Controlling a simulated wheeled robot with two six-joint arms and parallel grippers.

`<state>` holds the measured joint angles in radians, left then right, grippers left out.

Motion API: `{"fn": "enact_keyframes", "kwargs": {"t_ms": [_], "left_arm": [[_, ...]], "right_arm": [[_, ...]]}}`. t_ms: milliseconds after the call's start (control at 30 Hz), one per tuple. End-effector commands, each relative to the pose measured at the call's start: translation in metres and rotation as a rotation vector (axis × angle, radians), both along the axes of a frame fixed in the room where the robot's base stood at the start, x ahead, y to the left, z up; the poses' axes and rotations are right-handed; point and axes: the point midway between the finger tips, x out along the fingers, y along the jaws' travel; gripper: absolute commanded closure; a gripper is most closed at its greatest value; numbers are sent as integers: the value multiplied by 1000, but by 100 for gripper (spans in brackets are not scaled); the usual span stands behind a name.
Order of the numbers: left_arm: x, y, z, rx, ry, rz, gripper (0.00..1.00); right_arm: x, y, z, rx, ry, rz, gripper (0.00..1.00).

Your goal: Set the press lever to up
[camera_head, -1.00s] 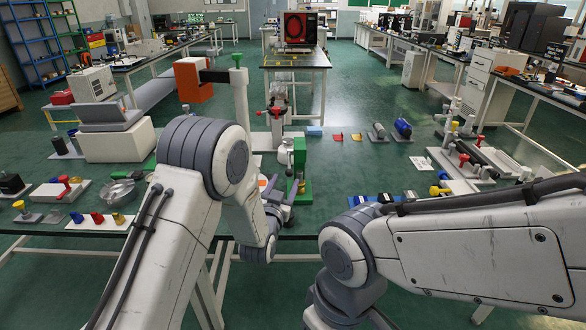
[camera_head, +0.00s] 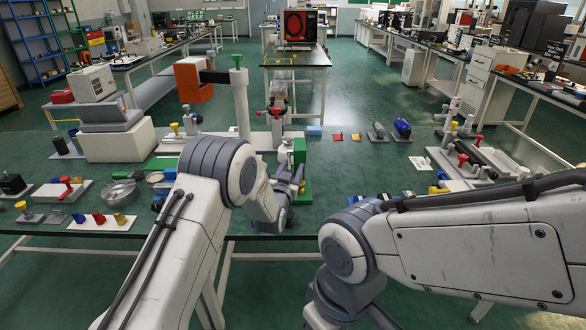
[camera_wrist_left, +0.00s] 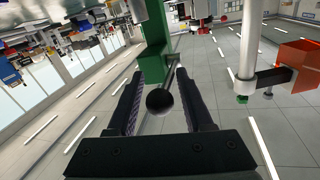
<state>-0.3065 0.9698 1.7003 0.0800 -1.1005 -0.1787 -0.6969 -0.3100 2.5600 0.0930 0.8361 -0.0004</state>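The green press (camera_head: 300,151) stands on the table at the middle of the head view, partly hidden behind my left gripper (camera_head: 290,175). In the left wrist view, its green upright (camera_wrist_left: 154,48) rises beyond my fingers. The press lever (camera_wrist_left: 172,72) is a thin rod ending in a black ball knob (camera_wrist_left: 159,101). The knob lies between the two fingers of my left gripper (camera_wrist_left: 160,76), with a visible gap on each side. These fingers are open. My right gripper is out of the head view; only its arm shows.
A white post with an orange block (camera_head: 193,80) stands behind and left of the press. A metal bowl (camera_head: 118,190) and small coloured parts lie to the left. Blue and dark cylinders (camera_head: 402,127) lie to the right. Table space right of the press is fairly clear.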

Motion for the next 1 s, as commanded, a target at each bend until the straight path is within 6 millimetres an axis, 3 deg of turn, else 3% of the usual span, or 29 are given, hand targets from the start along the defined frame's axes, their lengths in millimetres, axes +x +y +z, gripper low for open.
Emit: {"fn": "enact_keyframes", "kwargs": {"t_ms": [33,100,1000], "left_arm": [[0,0,0,0,0,0,73],[0,-1,0,0,0,-2,100],[-2,-6,-1,4,3,-12,100]], "right_arm": [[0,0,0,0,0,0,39],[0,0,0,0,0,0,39],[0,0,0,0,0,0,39]]}}
